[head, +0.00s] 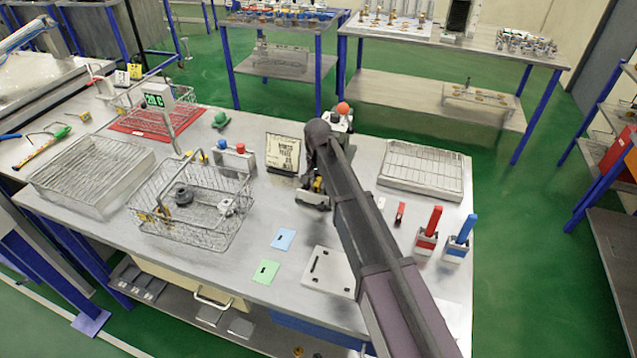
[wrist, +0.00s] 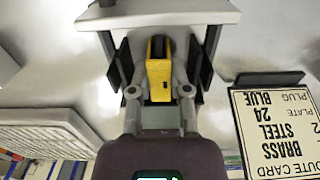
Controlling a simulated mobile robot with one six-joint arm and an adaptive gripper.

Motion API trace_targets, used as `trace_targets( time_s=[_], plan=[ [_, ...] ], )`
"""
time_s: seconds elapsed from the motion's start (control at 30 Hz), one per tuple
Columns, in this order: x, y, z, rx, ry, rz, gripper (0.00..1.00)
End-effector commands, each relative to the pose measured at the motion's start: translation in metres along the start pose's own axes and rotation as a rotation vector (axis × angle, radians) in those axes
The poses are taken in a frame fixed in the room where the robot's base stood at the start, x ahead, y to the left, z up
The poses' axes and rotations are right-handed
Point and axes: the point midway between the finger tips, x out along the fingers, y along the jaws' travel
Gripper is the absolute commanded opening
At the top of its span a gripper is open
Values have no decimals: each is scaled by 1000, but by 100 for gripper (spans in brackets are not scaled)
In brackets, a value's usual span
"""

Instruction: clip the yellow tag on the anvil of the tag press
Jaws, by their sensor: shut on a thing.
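My gripper (wrist: 160,92) is shut on a yellow tag (wrist: 160,70), a small block with a dark slot at its far end. In the head view my gripper (head: 316,188) is low over the bench, with a bit of yellow showing, and my arm hides much around it. The tag press (head: 340,122), with an orange-red ball knob, stands just behind my gripper, partly hidden by my arm. In the wrist view a pale grey body (wrist: 160,14), probably the press, lies just ahead of the tag. I cannot tell whether the tag touches the anvil.
A route card (head: 283,153) on a stand is close to the left of my gripper. A wire basket (head: 165,236) stands farther left. A wire-topped tray (head: 422,186) is at right, with red-handled (head: 431,225) and blue-handled (head: 462,235) tools in front. Flat cards lie near the front edge.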

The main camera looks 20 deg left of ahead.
Motion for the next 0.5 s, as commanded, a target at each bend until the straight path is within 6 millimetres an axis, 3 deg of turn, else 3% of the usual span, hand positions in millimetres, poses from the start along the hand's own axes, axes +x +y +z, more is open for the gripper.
trace_targets(
  time_s=[0.27, 0.3, 0.4, 0.43, 0.5],
  plan=[
    [1, 0, 0, 0, 0, 0, 0],
    [1, 0, 0, 0, 0, 0, 30],
    [1, 0, 0, 0, 0, 0, 60],
    [1, 0, 0, 0, 0, 0, 64],
    [1, 0, 0, 0, 0, 0, 64]
  ],
)
